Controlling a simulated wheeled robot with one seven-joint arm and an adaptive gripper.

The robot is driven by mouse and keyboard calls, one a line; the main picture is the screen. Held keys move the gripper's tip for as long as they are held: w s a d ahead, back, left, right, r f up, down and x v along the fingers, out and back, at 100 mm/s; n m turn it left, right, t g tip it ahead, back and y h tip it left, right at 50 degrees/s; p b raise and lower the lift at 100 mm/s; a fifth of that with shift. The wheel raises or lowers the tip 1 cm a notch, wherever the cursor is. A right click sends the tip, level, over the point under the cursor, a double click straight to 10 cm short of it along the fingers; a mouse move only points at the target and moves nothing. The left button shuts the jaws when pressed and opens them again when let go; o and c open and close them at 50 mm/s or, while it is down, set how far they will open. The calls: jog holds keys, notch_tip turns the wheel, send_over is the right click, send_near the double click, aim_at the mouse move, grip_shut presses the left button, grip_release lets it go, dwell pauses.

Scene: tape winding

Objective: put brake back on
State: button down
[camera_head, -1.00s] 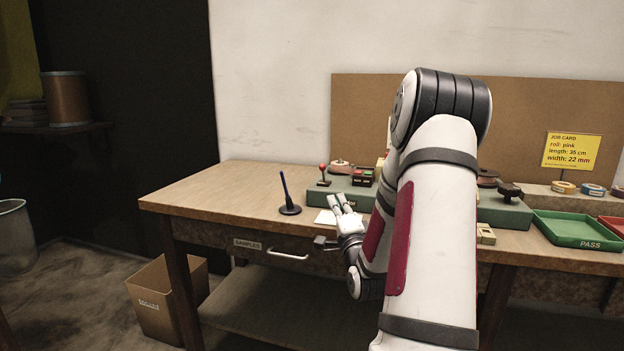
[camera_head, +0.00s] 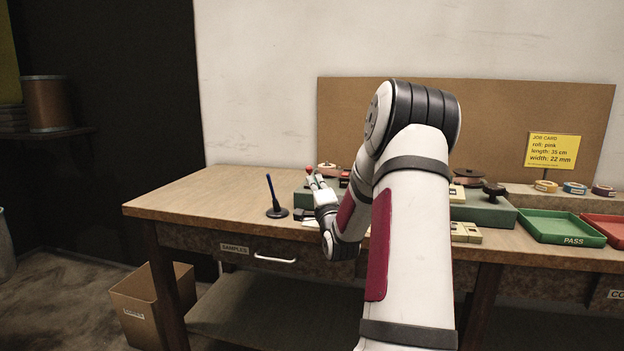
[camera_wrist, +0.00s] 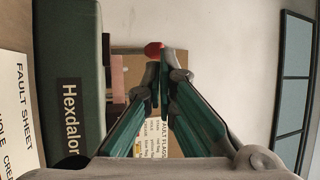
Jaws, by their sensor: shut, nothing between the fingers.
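A lever with a red knob (camera_head: 308,168) stands at the left end of the green winding machine (camera_head: 484,213). No label on it can be read, so I cannot tell for sure that it is the brake. My gripper (camera_head: 314,181) is shut and empty, its fingertips at the lever just below the knob in the head view. In the wrist view the red knob (camera_wrist: 153,49) shows just past my fingertips (camera_wrist: 157,78), which hide the lever's stem. I cannot tell whether they touch it. The machine's green side (camera_wrist: 72,60) reads "Hexdalor".
A blue pen in a black stand (camera_head: 276,200) is left of my gripper. A fault sheet (camera_wrist: 18,110) lies beside the machine. A green PASS tray (camera_head: 562,228) and a red tray (camera_head: 604,227) are at the right. The table's left part is clear.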

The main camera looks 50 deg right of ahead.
aim_at(310, 169)
jog(key=shift+b+x, duration=0.3)
jog(key=shift+x, duration=1.7)
jog(key=shift+r, duration=0.2)
jog(key=shift+d+r+g+p, duration=0.1)
jog(key=shift+g+p, duration=0.2)
jog(key=shift+p, duration=0.4)
